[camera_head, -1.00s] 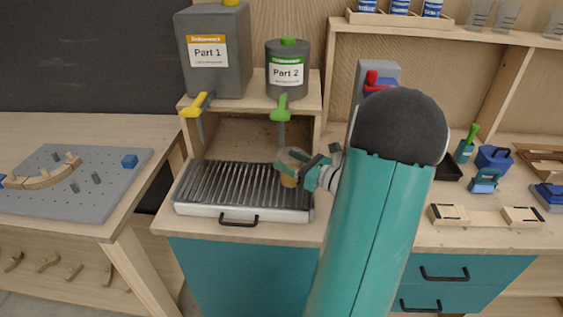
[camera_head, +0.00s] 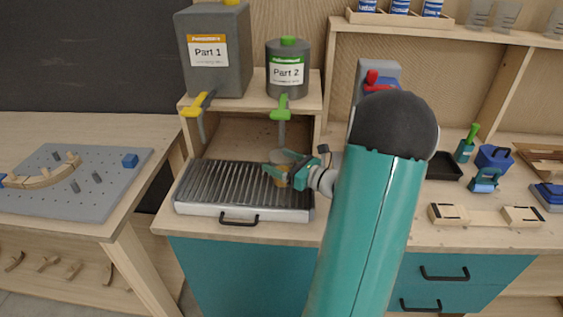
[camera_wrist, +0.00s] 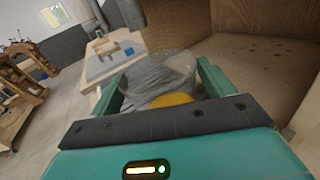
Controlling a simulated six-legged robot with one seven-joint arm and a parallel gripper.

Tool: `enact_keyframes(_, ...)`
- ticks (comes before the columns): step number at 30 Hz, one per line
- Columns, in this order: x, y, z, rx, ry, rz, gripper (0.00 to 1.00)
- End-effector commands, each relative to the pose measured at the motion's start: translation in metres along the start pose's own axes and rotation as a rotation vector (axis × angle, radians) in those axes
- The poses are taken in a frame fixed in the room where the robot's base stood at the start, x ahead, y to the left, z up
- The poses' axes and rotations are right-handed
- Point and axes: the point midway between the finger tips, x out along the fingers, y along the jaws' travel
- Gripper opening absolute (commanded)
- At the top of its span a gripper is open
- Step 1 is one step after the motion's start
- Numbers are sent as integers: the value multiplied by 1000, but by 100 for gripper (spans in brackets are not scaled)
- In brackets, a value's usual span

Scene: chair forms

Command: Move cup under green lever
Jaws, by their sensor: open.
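The clear cup (camera_head: 284,158) with orange-yellow contents stands at the right end of the ribbed drip tray, seemingly upright. In the head view it lies below the spout of the green lever (camera_head: 283,104); whether it is exactly under it in depth I cannot tell. My gripper (camera_head: 273,161) reaches in from the right, with its teal fingers open on either side of the cup. In the wrist view the cup (camera_wrist: 172,72) sits between the fingers, with yellow near its base. Whether the fingers touch it is unclear. My gripper partly hides the cup.
The ribbed drip tray (camera_head: 243,213) has a black handle. The Part 2 container (camera_head: 287,57) is above the green lever. The Part 1 container (camera_head: 214,50) with a yellow lever (camera_head: 196,105) is to the left. A wooden shelf (camera_head: 313,92) overhangs the tray's back.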

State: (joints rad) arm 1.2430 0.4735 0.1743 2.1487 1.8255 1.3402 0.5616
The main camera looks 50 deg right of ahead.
Motion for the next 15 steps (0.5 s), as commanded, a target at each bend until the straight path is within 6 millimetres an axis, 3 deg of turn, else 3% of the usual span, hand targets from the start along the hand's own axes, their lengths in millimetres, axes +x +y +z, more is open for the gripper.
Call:
enact_keyframes(7, -10, 0, 3, 0, 1, -3, 81)
enact_keyframes(15, -64, -1, 3, 0, 1, -4, 81)
